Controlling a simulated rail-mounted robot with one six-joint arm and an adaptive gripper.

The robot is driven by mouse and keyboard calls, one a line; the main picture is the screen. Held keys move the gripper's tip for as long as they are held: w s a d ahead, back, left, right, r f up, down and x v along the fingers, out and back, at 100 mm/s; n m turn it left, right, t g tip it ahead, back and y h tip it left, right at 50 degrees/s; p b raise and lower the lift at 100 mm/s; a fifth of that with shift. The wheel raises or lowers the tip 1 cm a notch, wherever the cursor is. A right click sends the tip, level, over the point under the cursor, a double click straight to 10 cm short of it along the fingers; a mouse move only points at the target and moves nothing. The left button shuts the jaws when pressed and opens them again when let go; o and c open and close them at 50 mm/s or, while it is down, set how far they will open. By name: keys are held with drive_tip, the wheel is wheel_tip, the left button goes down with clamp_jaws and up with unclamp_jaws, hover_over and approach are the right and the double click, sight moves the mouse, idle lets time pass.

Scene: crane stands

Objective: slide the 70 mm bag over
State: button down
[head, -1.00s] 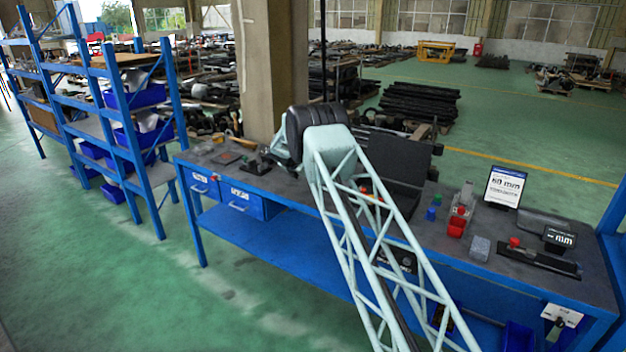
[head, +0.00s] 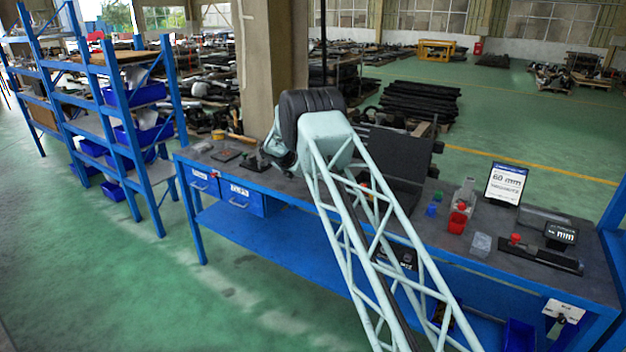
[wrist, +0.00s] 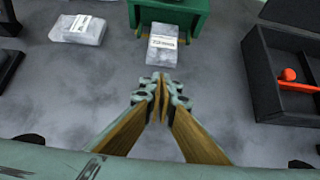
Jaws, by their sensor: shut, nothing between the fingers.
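In the wrist view a small clear bag with a white printed label (wrist: 162,47) lies flat on the grey bench top, straight ahead of my fingertips. Its label is too small to read, so I cannot tell whether it is the 70 mm bag. A second labelled clear bag (wrist: 79,29) lies farther left, its size also unreadable. My gripper (wrist: 163,87) is shut and empty, its tips close to the near edge of the first bag; I cannot tell if they touch. In the head view my arm hides the gripper and these bags.
A green block-like fixture (wrist: 190,15) stands right behind the first bag. A black open case (wrist: 275,100) with a red-orange item (wrist: 290,75) is at the right. In the head view a display (head: 505,184) reading 60 mm stands on the bench. Bare bench surrounds the fingers.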

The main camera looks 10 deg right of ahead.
drive_tip(key=p+v, duration=0.1)
drive_tip(key=v, duration=0.9)
drive_tip(key=shift+s+a, duration=0.2)
drive_tip(key=shift+a, duration=0.05)
drive_tip(key=shift+r, duration=0.1)
